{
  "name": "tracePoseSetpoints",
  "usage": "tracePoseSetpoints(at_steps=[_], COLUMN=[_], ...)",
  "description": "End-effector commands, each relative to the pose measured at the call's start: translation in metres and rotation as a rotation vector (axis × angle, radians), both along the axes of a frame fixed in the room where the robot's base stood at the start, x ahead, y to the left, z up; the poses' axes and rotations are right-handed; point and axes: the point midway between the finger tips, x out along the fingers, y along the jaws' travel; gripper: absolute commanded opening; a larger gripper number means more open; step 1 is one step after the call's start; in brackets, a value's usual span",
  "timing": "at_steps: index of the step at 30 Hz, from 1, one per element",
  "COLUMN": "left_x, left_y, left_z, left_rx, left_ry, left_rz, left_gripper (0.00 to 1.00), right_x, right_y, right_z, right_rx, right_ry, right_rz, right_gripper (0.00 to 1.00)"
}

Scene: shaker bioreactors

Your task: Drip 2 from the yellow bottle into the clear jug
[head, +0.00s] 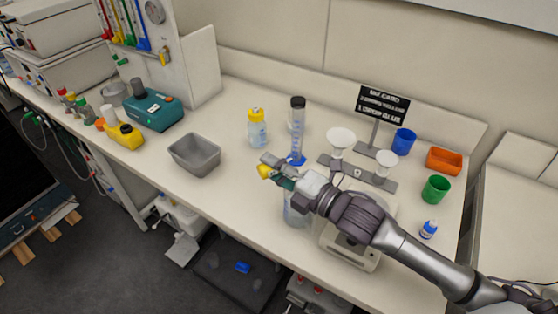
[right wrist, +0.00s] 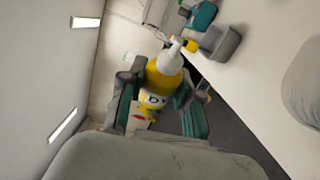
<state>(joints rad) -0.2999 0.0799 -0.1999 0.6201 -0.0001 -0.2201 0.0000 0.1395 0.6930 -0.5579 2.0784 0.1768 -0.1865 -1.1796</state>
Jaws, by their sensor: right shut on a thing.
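My right gripper (head: 275,171) is shut on the yellow bottle (right wrist: 154,88) and holds it above the bench, towards its front. In the right wrist view the bottle lies between the green finger pads, its white tip pointing away from the palm. In the head view only a small yellow part of the bottle (head: 264,171) shows past the fingers. A clear, bluish vessel that looks like the clear jug (head: 294,214) stands just below and right of the fingers, near the front edge, its upper part hidden by my right gripper. My left gripper is not in view.
A balance (head: 345,246) stands under my right forearm. A grey tub (head: 195,155), a yellow-capped bottle (head: 257,128) and a measuring cylinder (head: 297,130) stand further back. Funnels on a stand (head: 362,172), a sign (head: 382,104), a blue cup (head: 404,141) and a green cup (head: 435,189) are right.

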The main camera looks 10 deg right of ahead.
Motion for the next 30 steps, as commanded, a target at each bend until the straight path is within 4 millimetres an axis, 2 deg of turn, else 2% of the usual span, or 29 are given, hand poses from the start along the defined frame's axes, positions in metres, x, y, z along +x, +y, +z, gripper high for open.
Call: tracePoseSetpoints(at_steps=[18,30], left_x=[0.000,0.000], left_y=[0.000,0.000], left_z=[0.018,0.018], left_rx=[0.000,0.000], left_ry=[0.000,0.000], left_rz=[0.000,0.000], left_gripper=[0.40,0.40], right_x=[-0.006,-0.006], right_y=[0.023,0.025], right_z=[-0.007,-0.009], right_rx=[-0.165,-0.176], right_ry=[-0.045,-0.048], right_rz=[-0.001,0.000], right_gripper=[0.05,0.05])
